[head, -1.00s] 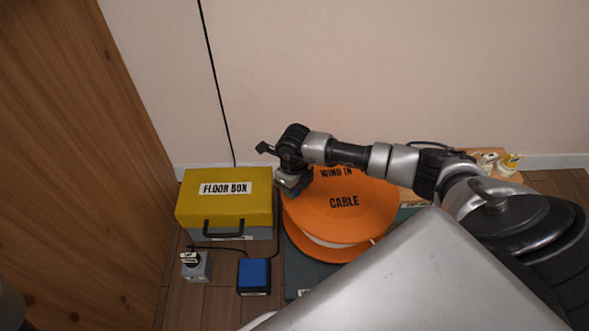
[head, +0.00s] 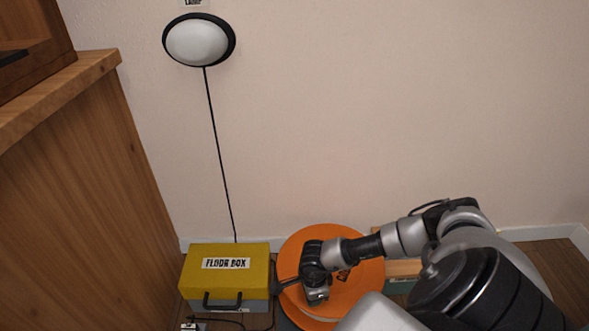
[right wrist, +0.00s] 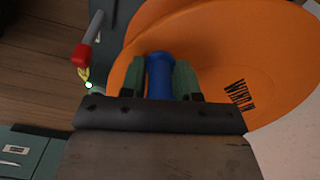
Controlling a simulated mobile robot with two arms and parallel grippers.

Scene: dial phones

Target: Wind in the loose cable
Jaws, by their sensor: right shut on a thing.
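The orange cable reel (head: 300,250) lies at the bottom centre of the head view, against the wall side of the floor. Its orange face (right wrist: 225,60) fills much of the right wrist view, with part of a "WIND IN" label. My right gripper (head: 316,298) is over the reel's face in the head view. In the right wrist view my right gripper (right wrist: 159,80) is shut on the reel's blue handle (right wrist: 160,75), one green finger on each side. The reel's lower part and most of its lettering are hidden by my arm. I cannot make out the loose cable clearly. My left gripper is out of view.
A yellow-lidded floor box (head: 226,264) stands just left of the reel. A round wall lamp (head: 199,41) hangs above, with a black cord running down. Wooden furniture (head: 105,160) bounds the left side. A red-tipped grey part (right wrist: 87,45) shows beside the reel.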

